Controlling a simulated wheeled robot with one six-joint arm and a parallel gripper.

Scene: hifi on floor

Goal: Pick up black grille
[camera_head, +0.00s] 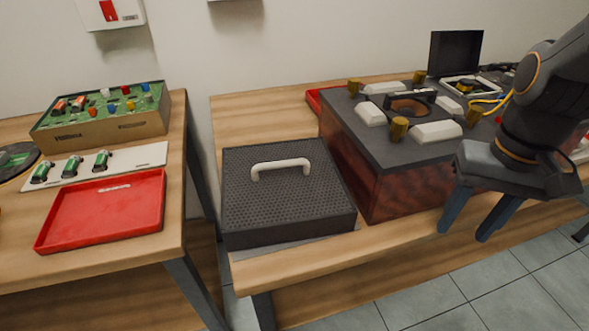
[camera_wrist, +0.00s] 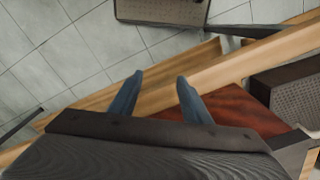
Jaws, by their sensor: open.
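The black grille (camera_head: 287,190) is a dark, perforated box-like cover with a pale arched handle (camera_head: 280,167) on top. It lies on the wooden bench in the middle of the head view, left of the wood-sided amplifier. The fingers also show in the wrist view (camera_wrist: 158,92).
The amplifier (camera_head: 347,165) with knobs and white blocks on top stands right of the grille. A red tray (camera_head: 105,210), batteries and a green circuit box (camera_head: 105,115) are on the left table. A gap separates the tables. Tiled floor lies in front.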

